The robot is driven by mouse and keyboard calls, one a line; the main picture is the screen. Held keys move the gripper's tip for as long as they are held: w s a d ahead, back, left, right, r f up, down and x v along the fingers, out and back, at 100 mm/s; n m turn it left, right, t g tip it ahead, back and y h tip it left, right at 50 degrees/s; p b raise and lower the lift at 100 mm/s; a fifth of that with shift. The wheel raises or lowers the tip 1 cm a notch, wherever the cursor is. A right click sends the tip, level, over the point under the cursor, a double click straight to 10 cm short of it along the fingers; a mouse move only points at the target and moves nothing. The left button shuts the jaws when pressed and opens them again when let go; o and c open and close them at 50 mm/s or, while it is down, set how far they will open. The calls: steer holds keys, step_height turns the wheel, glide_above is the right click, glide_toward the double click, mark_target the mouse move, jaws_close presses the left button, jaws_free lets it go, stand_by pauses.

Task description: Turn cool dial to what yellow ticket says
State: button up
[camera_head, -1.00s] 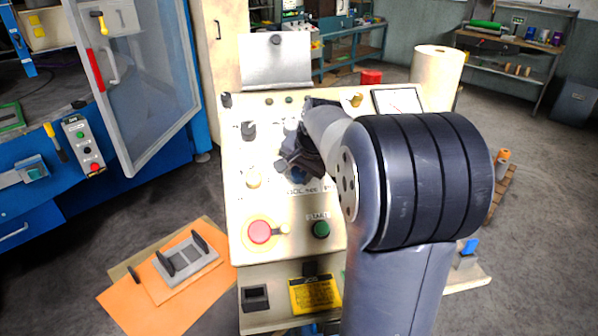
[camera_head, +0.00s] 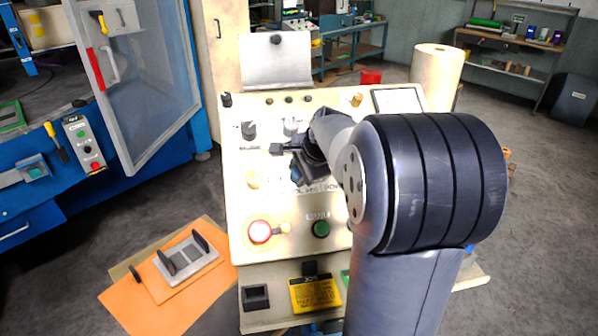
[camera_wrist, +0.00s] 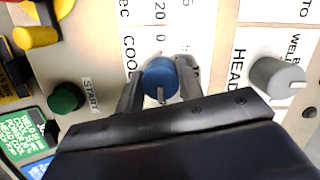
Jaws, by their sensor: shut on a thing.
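The cool dial is a blue knob (camera_wrist: 161,77) beside the printed word COOL and scale figures including 0 and 20. My gripper (camera_wrist: 160,80) has a finger on each side of the dial and is shut on it. A pale mark on the dial points toward the bottom of the wrist view; its exact setting cannot be read. In the head view, my gripper (camera_head: 298,170) is at the middle of the sloped panel, and my arm covers part of that area. The yellow ticket (camera_head: 314,294) is on the panel's lower front; its writing is too small to read.
The green START button (camera_head: 321,229) and the red stop button (camera_head: 260,232) are in front of the dial. A grey HEAD knob (camera_wrist: 277,77) is close beside my gripper. A green ticket (camera_wrist: 40,135) and a blue ticket (camera_wrist: 38,168) show at the wrist view's left.

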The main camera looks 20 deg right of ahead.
stand_by(0.4)
steer(key=o, duration=1)
steer(key=shift+r, duration=0.1)
steer(key=a+v, duration=0.1)
steer(key=v, duration=0.9)
steer(key=shift+s+d+r+b, duration=0.2)
steer(key=shift+d+r+b, duration=0.1)
steer(key=shift+d, duration=0.2)
steer(key=shift+f, duration=0.1)
steer(key=x, duration=1.1)
steer(key=shift+p, duration=0.3)
steer(key=shift+s, duration=0.1)
